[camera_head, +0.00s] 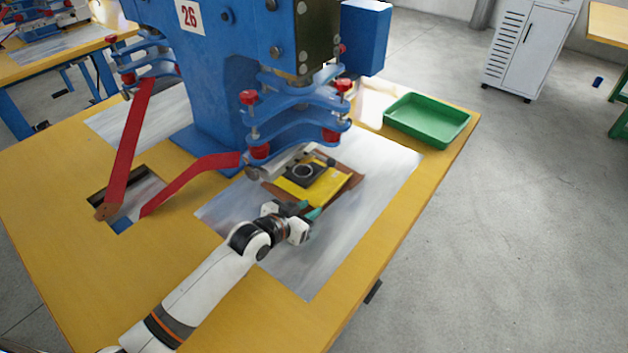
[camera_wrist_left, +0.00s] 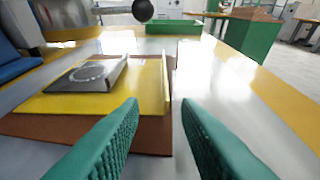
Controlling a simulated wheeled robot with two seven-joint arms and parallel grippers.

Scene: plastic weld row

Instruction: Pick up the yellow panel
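The yellow panel (camera_head: 327,188) lies on a brown board (camera_head: 354,181) under the head of the blue press. A dark piece with a round ring (camera_head: 303,170) sits on top of the panel. In the left wrist view the yellow panel (camera_wrist_left: 143,93) has a raised edge at its right side, and the brown board (camera_wrist_left: 150,138) shows beneath it. My left gripper (camera_head: 309,211) is at the near edge of the board. Its green fingers (camera_wrist_left: 160,125) are apart with nothing between them, close in front of the panel's raised edge. My right gripper is not in view.
The blue press (camera_head: 215,75) with red-knobbed clamps stands over the panel. A green tray (camera_head: 427,119) is at the table's back right corner. Red bars (camera_head: 130,140) slope down to an opening at left. The metal sheet (camera_head: 385,190) right of the panel is clear.

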